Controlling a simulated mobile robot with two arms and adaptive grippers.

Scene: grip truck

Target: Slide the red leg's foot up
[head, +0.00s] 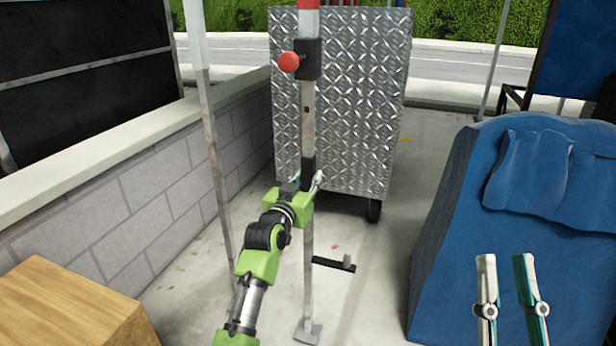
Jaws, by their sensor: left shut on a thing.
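The red leg (308,108) stands upright in the head view, a pale metal pole with red at its top. A black collar (312,58) with a red knob (289,62) sits around its upper part. Its lower pole ends in a flat foot plate (308,333) that appears to be on the pavement. My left gripper (308,180) is shut on the leg at a dark band well below the collar; its palm partly hides the pole. My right gripper (508,268) is at the lower right, its two fingers apart with nothing between them.
A diamond-plate metal box (355,110) on wheels stands behind the leg. A white-grey pole (212,140) and a block wall (150,195) are at the left. A wooden box (65,310) is at the lower left. A blue covered object (455,230) fills the right.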

